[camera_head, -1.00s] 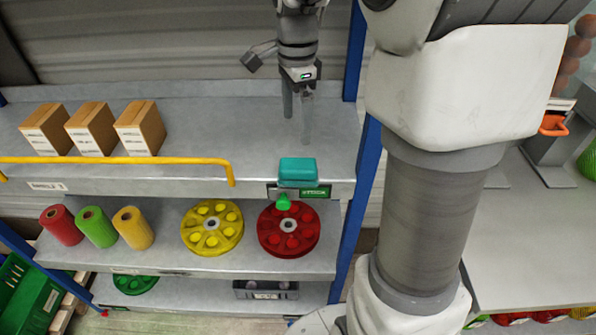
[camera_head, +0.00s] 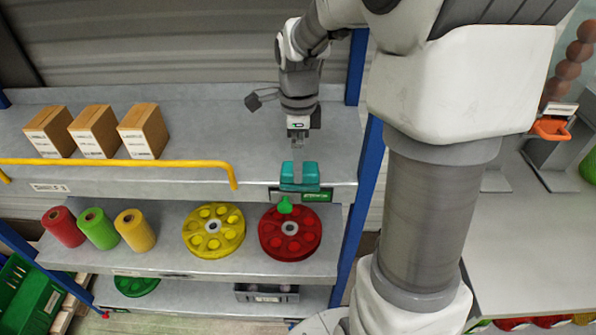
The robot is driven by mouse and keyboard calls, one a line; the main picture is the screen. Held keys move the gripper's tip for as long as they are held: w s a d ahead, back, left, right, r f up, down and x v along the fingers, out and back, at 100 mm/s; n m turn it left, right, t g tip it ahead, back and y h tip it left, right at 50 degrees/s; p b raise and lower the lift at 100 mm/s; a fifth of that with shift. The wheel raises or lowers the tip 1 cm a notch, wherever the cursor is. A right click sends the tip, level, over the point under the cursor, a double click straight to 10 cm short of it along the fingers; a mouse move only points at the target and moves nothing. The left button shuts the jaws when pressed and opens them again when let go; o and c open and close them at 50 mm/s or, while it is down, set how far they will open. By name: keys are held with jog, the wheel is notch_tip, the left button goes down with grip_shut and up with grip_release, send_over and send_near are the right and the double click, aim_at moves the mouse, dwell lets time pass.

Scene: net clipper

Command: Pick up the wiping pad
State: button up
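The wiping pad looks to be the teal block (camera_head: 288,177) at the front edge of the top shelf, above a small green label. My gripper (camera_head: 299,165) points down over it from above. The other finger is hidden, so I cannot tell whether the fingers are closed on the block. The block appears to rest at the shelf edge.
Three cardboard boxes (camera_head: 93,131) stand left on the top shelf (camera_head: 210,120), behind a yellow rail (camera_head: 120,161). Below are coloured rolls (camera_head: 97,227), a yellow wheel (camera_head: 213,230) and a red wheel (camera_head: 290,233). A blue post (camera_head: 367,175) stands close right of the block.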

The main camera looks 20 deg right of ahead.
notch_tip(320, 180, down, 4)
jog(key=shift+d+f, duration=0.15)
jog(key=shift+f, duration=0.1)
jog(key=shift+c, duration=0.2)
